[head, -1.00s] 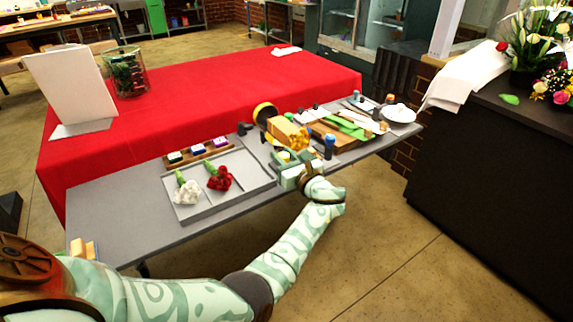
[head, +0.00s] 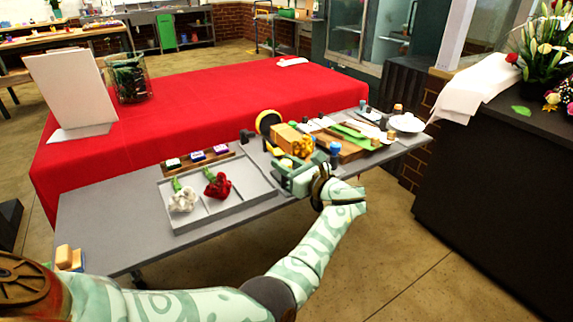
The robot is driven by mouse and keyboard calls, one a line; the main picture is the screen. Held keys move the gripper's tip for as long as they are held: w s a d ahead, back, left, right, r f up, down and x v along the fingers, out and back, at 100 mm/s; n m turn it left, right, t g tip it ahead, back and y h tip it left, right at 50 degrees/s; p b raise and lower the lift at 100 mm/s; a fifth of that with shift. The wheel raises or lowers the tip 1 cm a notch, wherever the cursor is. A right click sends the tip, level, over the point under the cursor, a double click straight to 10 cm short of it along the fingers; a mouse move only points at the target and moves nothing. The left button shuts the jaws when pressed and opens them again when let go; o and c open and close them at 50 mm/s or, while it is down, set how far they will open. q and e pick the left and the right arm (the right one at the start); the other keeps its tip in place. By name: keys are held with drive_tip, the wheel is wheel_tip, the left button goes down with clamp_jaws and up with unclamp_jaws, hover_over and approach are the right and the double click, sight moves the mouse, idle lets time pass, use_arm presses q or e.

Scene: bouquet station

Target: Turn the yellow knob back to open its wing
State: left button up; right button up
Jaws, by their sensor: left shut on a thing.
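My left gripper (head: 296,176), pale green, is at the front edge of the grey bench, left of the wooden board. It is shut, apparently on the yellow knob; its jaws and my wrist hide most of what lies between the fingers. A small yellow part (head: 278,152) shows just behind the gripper, among dark fixture pieces. I cannot tell which part of the fixture it is, nor how the wing stands. My right gripper is not in view.
Behind the gripper are a yellow-rimmed black disc (head: 268,121), a yellow block (head: 287,137) and a wooden board (head: 343,148). To the left, a grey tray (head: 228,210) holds a white and a red flower. A red-covered table (head: 210,100) stands behind.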

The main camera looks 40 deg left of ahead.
use_arm(q)
drive_tip(key=o, duration=0.9)
drive_tip(key=s+d, duration=0.1)
drive_tip(key=d, duration=0.4)
drive_tip(key=s+d, duration=0.1)
drive_tip(key=d, duration=1)
drive_tip(key=shift+s, duration=0.4)
drive_tip(key=shift+o, duration=0.2)
drive_tip(key=shift+f, duration=0.1)
